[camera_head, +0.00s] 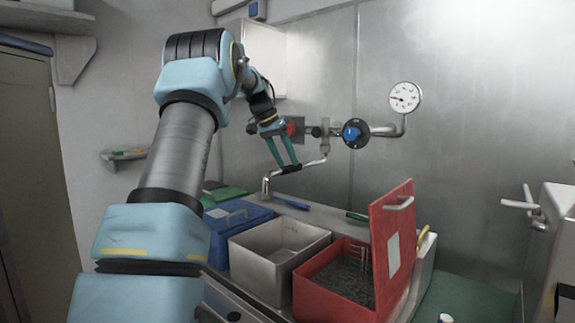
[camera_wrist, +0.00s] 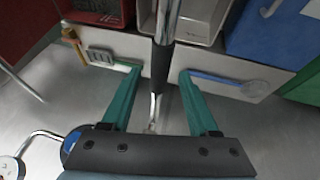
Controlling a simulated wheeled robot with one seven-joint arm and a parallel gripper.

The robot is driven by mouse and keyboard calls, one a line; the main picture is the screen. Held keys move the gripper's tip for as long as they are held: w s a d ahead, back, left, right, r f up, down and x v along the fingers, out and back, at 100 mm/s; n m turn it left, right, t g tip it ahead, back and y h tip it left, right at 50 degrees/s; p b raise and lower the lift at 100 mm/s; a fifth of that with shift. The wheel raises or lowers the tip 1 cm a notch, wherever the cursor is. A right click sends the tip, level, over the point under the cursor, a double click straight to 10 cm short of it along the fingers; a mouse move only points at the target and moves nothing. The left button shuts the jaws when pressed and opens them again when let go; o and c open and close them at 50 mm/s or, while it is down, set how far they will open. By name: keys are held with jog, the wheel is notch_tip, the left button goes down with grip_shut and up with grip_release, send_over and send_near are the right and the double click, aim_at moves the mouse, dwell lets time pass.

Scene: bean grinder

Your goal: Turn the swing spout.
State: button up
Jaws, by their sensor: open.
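The swing spout is a thin chrome pipe (camera_head: 313,162) with a black sleeve (camera_head: 291,169). It comes off the wall pipework and runs left to a downturned end (camera_head: 265,186) above the bins. In the wrist view the spout (camera_wrist: 169,22) runs up the middle, with its black sleeve (camera_wrist: 162,66) between my fingertips. My gripper (camera_head: 286,167) is at the sleeve, teal fingers pointing down. In the wrist view my gripper (camera_wrist: 160,72) is open, with a visible gap on each side of the sleeve. Neither finger appears to touch it.
A blue-knobbed valve (camera_head: 355,133) and a round gauge (camera_head: 405,97) are on the wall to the right. Below stand a blue box (camera_head: 232,225), an open grey bin (camera_head: 270,262) and a red bin (camera_head: 318,285) with its lid raised (camera_head: 393,240). Brushes lie on the ledge behind.

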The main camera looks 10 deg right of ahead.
jog(key=v, duration=0.9)
jog(key=shift+b, duration=0.4)
jog(key=shift+a, duration=0.1)
